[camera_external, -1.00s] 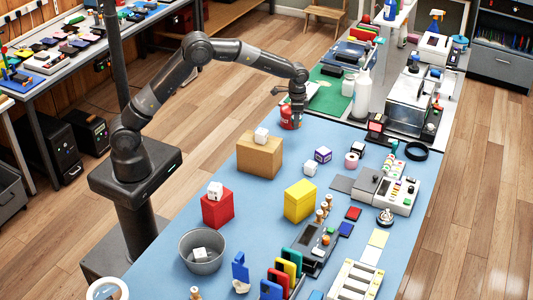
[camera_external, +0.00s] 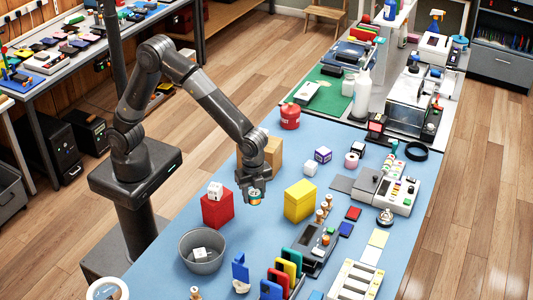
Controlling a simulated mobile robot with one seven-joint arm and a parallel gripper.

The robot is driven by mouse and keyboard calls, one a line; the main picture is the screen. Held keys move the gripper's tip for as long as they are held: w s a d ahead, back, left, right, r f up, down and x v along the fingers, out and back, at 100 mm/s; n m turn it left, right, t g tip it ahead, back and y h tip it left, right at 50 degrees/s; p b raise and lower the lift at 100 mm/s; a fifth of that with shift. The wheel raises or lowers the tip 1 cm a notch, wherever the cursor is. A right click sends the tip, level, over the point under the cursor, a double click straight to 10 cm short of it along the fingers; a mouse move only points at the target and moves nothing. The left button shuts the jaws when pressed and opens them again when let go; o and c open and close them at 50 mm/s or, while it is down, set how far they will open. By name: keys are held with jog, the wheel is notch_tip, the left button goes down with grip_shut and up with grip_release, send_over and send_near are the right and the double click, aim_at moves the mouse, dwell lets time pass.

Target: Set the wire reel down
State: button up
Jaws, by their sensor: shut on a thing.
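My gripper (camera_external: 253,190) is shut on a small round wire reel (camera_external: 255,197) with yellow and teal colours. It holds the reel over the blue table (camera_external: 262,250), between the red block (camera_external: 217,212) and the yellow block (camera_external: 300,202). The reel looks raised above the table top, but its exact height is hard to tell. The fingers are small and partly hidden by the wrist.
A white die (camera_external: 215,190) sits on the red block. A tan box (camera_external: 275,152) stands behind my arm, partly hidden. A grey bowl (camera_external: 186,248) with a white die is at the front left. A red canister (camera_external: 290,116) stands at the back.

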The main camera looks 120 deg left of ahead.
jog(key=s+d+m, duration=0.3)
jog(key=s+d, duration=0.2)
jog(key=d, duration=0.5)
send_over(258, 226)
notch_tip(258, 226, down, 7)
jog(key=shift+f, duration=2.05)
jog(key=shift+f, duration=0.15)
jog(key=o, duration=1)
jog(key=shift+c, duration=0.2)
